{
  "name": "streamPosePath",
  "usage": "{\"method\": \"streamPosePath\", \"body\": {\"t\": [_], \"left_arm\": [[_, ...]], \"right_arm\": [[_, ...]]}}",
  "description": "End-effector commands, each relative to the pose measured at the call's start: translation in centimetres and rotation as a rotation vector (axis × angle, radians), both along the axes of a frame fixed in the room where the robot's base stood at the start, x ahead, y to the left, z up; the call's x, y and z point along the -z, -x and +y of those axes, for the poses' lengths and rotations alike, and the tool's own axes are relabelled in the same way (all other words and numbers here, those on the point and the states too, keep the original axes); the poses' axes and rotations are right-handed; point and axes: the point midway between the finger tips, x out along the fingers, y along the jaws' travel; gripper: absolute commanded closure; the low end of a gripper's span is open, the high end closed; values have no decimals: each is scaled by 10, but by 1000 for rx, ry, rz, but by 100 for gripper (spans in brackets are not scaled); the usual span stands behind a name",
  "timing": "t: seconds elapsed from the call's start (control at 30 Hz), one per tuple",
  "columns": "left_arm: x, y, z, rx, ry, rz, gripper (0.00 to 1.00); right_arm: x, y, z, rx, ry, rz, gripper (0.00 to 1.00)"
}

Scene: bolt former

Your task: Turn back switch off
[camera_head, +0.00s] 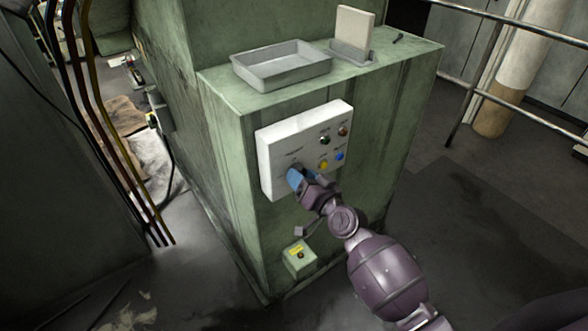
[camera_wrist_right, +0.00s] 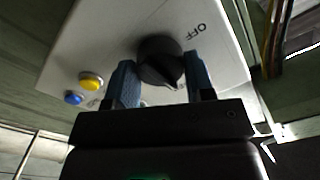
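The switch is a black rotary knob (camera_wrist_right: 160,58) on a white control panel (camera_wrist_right: 100,35), seen in the right wrist view. The word OFF is printed on the panel beside it. The knob's pointed end faces down and slightly right, away from the OFF label. My right gripper (camera_wrist_right: 162,78) has its two blue fingers apart, one on each side of the knob. I cannot tell whether they touch it. In the head view the right gripper (camera_head: 297,179) is at the lower left of the panel (camera_head: 290,138) and hides the knob. My left gripper is not in view.
Several coloured buttons, including a yellow one (camera_head: 323,164) and a blue one (camera_head: 340,156), sit right of the gripper. The panel is on a green cabinet (camera_head: 385,130) with a grey tray (camera_head: 282,68) on top. A small box with a button (camera_head: 299,260) is below.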

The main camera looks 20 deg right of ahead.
Motion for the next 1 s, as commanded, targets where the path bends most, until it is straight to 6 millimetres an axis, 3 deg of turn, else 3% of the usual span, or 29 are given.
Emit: {"method": "streamPosePath", "body": {"t": [0.03,0.17,0.27,0.6,0.83,1.0], "left_arm": [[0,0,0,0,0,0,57],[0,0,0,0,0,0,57],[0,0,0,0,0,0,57],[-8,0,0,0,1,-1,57],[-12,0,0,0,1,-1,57],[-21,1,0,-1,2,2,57]], "right_arm": [[0,0,0,0,0,0,72],[0,0,0,0,1,0,89],[0,0,0,-1,33,-11,89],[-1,0,0,-1,414,-150,89],[-1,0,0,0,529,-192,89],[-2,0,0,-1,742,-269,89]]}}
